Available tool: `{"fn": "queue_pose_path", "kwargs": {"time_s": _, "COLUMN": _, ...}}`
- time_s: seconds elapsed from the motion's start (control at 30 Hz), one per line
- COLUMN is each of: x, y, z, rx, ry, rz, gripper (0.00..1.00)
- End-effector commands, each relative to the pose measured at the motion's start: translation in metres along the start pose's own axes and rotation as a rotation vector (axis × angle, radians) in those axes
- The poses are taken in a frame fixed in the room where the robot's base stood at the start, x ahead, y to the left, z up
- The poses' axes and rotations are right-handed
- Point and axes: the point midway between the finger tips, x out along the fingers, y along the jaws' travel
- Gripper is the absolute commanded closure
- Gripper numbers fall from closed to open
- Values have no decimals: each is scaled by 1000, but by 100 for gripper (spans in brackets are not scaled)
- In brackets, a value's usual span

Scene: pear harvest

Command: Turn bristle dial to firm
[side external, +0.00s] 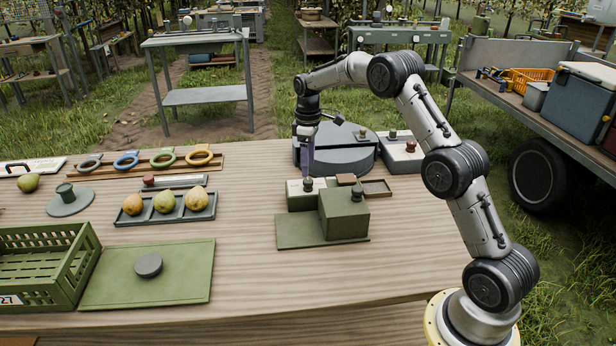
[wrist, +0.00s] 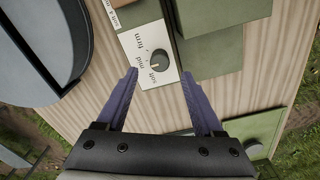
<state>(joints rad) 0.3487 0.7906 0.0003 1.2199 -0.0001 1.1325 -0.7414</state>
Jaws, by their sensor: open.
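In the side view the knob (side external: 307,184) stands on top of a green box unit. My gripper (wrist: 160,73) is open and empty, its purple fingers spread to either side of the dial in the picture. In the side view my gripper (side external: 308,172) points down just above the dial; contact cannot be told.
A taller green block (side external: 343,215) with its own dark knob stands right beside the dial. A grey round machine (side external: 340,158) is behind. A small brown tray (side external: 377,188) is to the right.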

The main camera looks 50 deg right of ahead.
Motion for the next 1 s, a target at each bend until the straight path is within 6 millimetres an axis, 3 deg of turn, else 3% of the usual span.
{"fn": "queue_pose_path", "kwargs": {"time_s": 0.1, "x": 22, "y": 0, "z": 0, "rx": 0, "ry": -1, "rz": -1, "gripper": 31}}
{"fn": "queue_pose_path", "kwargs": {"time_s": 0.3, "x": 44, "y": 0, "z": 0, "rx": 0, "ry": 1, "rz": 1, "gripper": 31}}
{"fn": "queue_pose_path", "kwargs": {"time_s": 0.7, "x": 51, "y": 0, "z": 0, "rx": 0, "ry": 1, "rz": 1, "gripper": 31}}
{"fn": "queue_pose_path", "kwargs": {"time_s": 1.0, "x": 51, "y": 0, "z": 0, "rx": 0, "ry": 1, "rz": 1, "gripper": 83}}
